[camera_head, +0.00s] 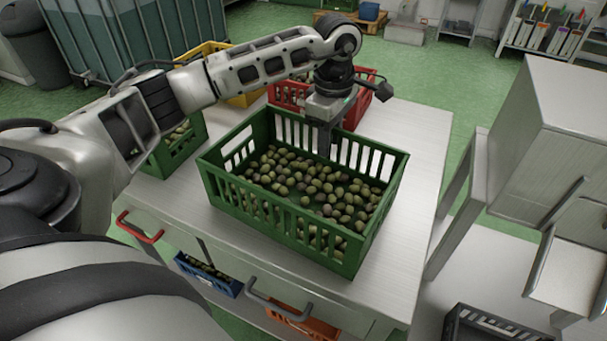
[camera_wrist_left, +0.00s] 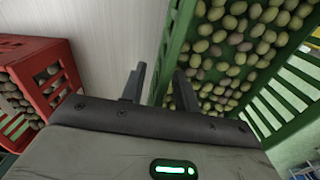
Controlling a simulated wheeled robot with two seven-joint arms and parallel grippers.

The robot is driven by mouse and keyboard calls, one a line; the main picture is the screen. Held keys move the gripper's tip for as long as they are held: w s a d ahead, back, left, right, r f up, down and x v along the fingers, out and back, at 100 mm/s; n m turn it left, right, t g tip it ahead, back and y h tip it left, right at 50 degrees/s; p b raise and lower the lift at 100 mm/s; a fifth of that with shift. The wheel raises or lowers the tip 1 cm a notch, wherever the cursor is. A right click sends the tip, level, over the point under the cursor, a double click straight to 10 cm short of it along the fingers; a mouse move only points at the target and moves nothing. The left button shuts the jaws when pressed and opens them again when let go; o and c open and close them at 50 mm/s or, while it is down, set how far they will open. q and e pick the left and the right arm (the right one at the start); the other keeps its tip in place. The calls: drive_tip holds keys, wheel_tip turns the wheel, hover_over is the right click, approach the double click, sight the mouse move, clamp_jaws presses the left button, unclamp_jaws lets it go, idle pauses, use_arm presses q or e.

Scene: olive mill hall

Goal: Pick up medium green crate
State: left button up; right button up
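A green slatted crate (camera_head: 285,235) stands upright on the metal table, partly filled with olives; it is the larger-looking of two green crates. A second green crate (camera_head: 168,158) stands behind it at left, partly hidden by my left arm. My left gripper (camera_head: 325,150) points down at the first crate's far wall. In the left wrist view, the gripper's two fingers (camera_wrist_left: 160,88) are apart, one on each side of the green wall (camera_wrist_left: 176,50). A gap shows between the outer finger and the wall. My right gripper is in neither view.
A red crate (camera_head: 366,108) of olives stands close behind, and a yellow crate (camera_head: 248,98) behind at left. The table (camera_head: 405,215) is clear at right. Blue (camera_head: 215,278) and orange (camera_head: 300,322) crates sit below. A metal cabinet (camera_head: 560,140) stands at right.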

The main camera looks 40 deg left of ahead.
use_arm(q)
wheel_tip(320, 180, down, 2)
drive_tip(key=shift+f, duration=0.1)
clamp_jaws()
idle(1.5)
